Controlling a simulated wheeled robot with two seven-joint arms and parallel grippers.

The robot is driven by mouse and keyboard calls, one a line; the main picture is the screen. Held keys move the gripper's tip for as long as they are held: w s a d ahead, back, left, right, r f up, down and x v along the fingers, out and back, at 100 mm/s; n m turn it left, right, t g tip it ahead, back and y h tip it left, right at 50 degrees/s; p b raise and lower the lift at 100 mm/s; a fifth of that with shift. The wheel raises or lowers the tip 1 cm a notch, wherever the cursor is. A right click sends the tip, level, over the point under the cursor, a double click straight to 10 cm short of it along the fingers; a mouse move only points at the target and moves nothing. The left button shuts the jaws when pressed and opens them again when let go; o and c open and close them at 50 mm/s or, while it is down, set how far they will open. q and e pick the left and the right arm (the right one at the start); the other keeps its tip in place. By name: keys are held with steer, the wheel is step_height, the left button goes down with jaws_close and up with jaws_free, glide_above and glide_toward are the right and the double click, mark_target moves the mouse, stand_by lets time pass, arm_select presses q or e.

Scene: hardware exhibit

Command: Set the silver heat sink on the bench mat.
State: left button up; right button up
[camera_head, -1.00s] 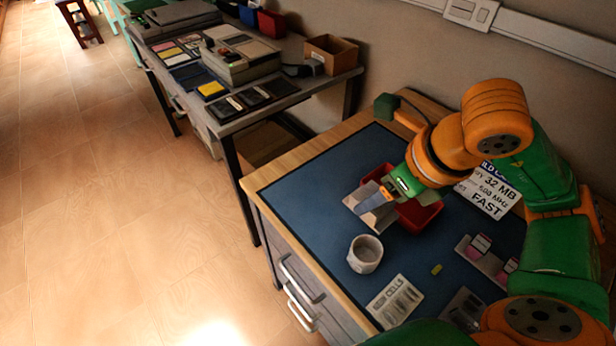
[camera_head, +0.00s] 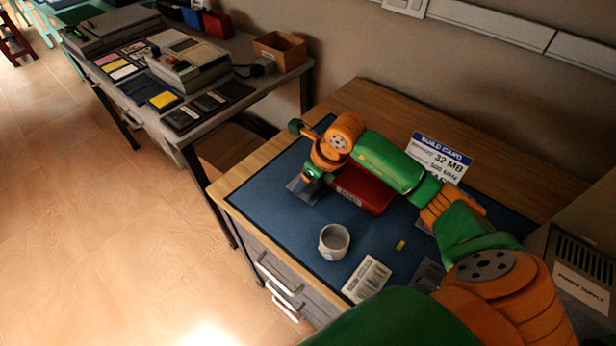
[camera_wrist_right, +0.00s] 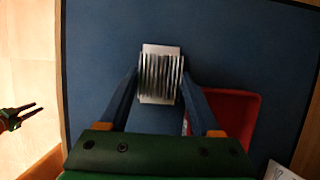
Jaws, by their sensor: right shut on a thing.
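The silver heat sink (camera_wrist_right: 161,74), a finned block, sits between the fingertips of my right gripper (camera_wrist_right: 160,85) in the right wrist view. The gripper is shut on it. In the head view the right gripper (camera_head: 306,183) is over the left part of the blue bench mat (camera_head: 290,235), left of the red bin, and largely hides the heat sink. Whether the heat sink touches the mat I cannot tell. My left gripper (camera_wrist_right: 28,114) shows at the left edge of the right wrist view, over the floor, with its fingers apart and empty.
The red bin (camera_head: 365,192) stands right of the right gripper. A pale cup (camera_head: 334,241), a label card (camera_head: 366,280) and a small yellow part (camera_head: 400,245) are on the nearer mat. A build card (camera_head: 438,157) stands behind. Bare mat lies around the heat sink's left side.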

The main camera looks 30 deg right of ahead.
steer(key=shift+f, duration=0.1)
steer(key=o, duration=1)
steer(key=shift+r, duration=0.5)
steer(key=v, duration=1.1)
steer(key=shift+s+r, duration=0.1)
steer(key=shift+s, duration=0.1)
